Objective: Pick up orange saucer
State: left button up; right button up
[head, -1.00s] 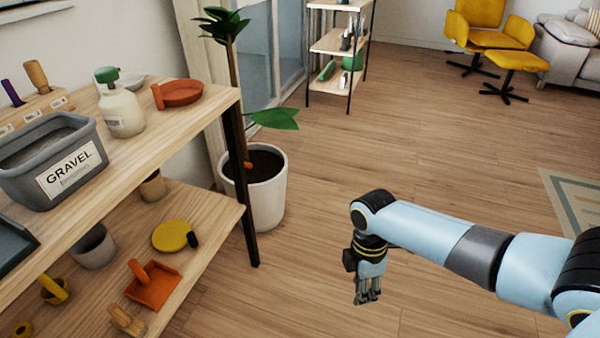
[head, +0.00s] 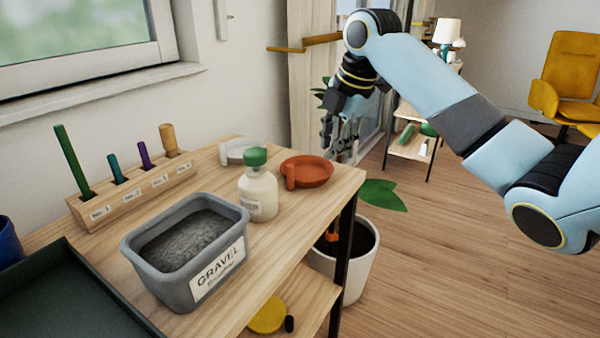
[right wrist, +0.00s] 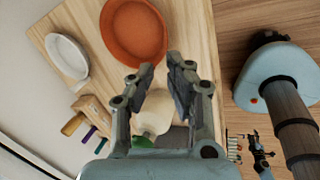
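The orange saucer (head: 310,173) is a shallow round terracotta dish. It sits upright on the wooden shelf top (head: 290,215), near its far right corner. A small orange piece stands at its left rim in the head view. My right gripper (head: 340,148) is above and slightly beyond the saucer's right side, fingers pointing down, apart from it. In the right wrist view the saucer (right wrist: 135,32) lies ahead of the fingertips (right wrist: 162,72), which are spread with nothing between them. My left gripper is not in view.
A grey gravel bin (head: 165,275) and a wooden tool rack (head: 130,190) are to the left. A potted plant (head: 350,265) stands below the shelf's right end.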

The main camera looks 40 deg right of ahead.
aim_at(320, 186)
jog(key=x, duration=0.3)
jog(key=shift+w+a+f, duration=0.1)
jog(key=shift+f, duration=0.15)
jog(key=shift+w+f+b, duration=0.15)
jog(key=shift+f+b, duration=0.2)
jog(key=shift+f, duration=0.2)
jog(key=b+x, duration=0.1)
jog(key=x, duration=0.3)
jog(key=shift+w+f, duration=0.1)
jog(key=shift+f, duration=0.25)
grip_shut()
jog(key=shift+r, duration=0.2)
